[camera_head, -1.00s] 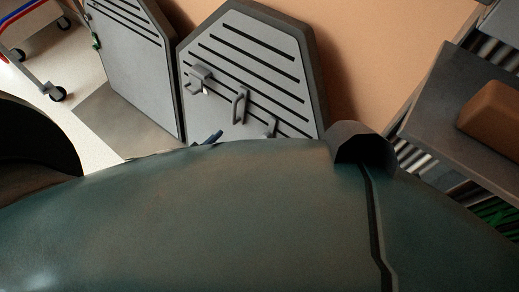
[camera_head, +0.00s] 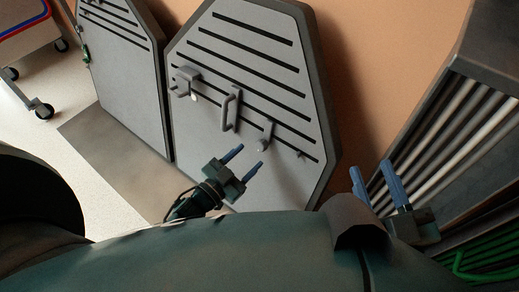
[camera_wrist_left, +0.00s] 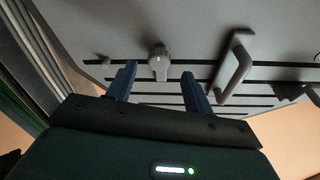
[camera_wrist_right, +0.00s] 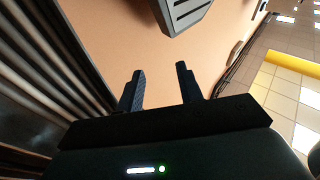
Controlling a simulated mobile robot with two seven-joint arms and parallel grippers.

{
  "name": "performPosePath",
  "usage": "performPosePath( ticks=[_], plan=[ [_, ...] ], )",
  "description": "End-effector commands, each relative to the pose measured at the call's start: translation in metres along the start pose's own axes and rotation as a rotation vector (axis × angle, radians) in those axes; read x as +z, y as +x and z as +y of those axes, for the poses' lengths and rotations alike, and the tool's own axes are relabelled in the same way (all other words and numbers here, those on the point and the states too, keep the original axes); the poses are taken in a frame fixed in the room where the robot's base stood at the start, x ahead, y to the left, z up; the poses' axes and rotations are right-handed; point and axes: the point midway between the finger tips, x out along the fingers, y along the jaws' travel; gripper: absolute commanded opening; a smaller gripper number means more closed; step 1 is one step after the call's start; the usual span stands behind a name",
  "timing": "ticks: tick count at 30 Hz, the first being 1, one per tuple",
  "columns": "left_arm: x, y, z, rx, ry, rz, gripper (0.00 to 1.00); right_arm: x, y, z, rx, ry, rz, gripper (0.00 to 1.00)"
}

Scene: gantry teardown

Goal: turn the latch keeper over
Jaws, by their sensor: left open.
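The latch keeper (camera_head: 265,138), which I take to be the small grey turning piece on the slotted grey panel (camera_head: 250,65), sits between a bar handle and a small peg. In the left wrist view the keeper (camera_wrist_left: 160,64) shows ahead, between the fingertips in the picture. My left gripper (camera_head: 250,156) is open and empty, in front of the panel and just below the keeper in the head view, apart from it. My right gripper (camera_head: 371,166) is open and empty, right of the panel; its fingers (camera_wrist_right: 159,76) also show apart in its wrist view.
The bar handle (camera_head: 231,108), a bracket (camera_head: 186,82) and the peg (camera_head: 301,155) stick out from the panel near the keeper. A second slotted panel (camera_head: 120,75) stands left. A dark rack with bars (camera_head: 445,135) stands close on the right. A cart (camera_head: 28,45) is far left.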

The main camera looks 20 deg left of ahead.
Motion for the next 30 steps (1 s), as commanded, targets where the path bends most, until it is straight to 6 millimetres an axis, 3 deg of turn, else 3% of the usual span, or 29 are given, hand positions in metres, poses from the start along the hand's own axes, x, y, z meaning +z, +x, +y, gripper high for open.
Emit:
performPosePath(
  ticks=[3,10,22,30],
  plan=[
    [0.002,0.025,0.001,-0.001,-0.001,0.004,0.52,0.003,0.000,-0.001,-0.004,0.016,0.011,0.36],
    [0.001,0.053,0.001,0.000,-0.001,0.000,0.52,0.002,0.001,-0.002,-0.008,0.040,0.022,0.36],
    [0.000,0.059,0.000,0.000,-0.001,-0.002,0.51,0.000,0.001,-0.003,-0.008,0.050,0.026,0.36],
    [0.000,0.059,0.000,0.000,-0.001,-0.001,0.29,0.000,0.002,-0.003,-0.010,0.047,0.027,0.36]
  ],
)
